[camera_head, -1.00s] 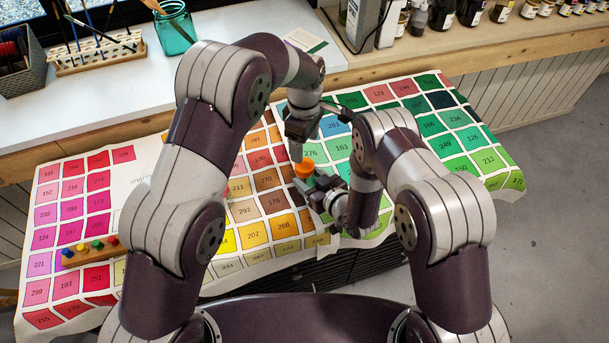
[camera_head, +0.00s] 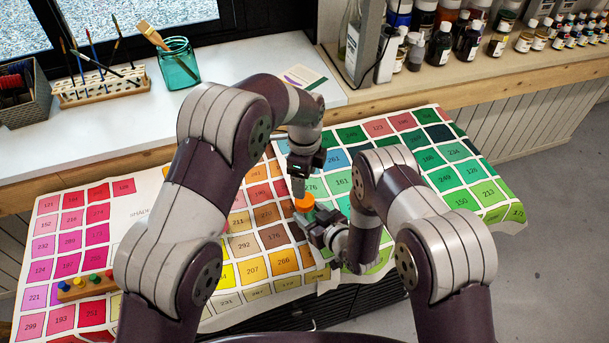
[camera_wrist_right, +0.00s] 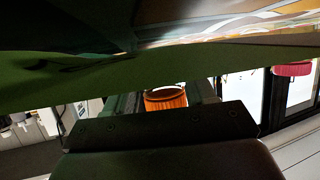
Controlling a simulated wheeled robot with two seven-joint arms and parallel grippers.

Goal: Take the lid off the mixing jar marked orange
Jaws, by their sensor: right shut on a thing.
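The orange top (camera_head: 304,202) of the mixing jar shows in the middle of the color-chart cloth in the head view. In the right wrist view a ribbed orange lid (camera_wrist_right: 165,98) shows just beyond the dark gripper body. My right gripper (camera_head: 313,218) is shut on the jar, low and from the right; its fingers hide most of the jar body. My left gripper (camera_head: 299,188) points down right above the orange top, at its left edge. Whether its fingers touch the lid or are open or shut, I cannot tell.
The numbered color-chart cloth (camera_head: 250,268) covers the table. A wooden block with colored pegs (camera_head: 88,285) lies at the left. On the white counter (camera_head: 80,130) stand a brush rack (camera_head: 100,88) and a teal glass jar (camera_head: 180,66). Paint bottles (camera_head: 440,45) line the back right.

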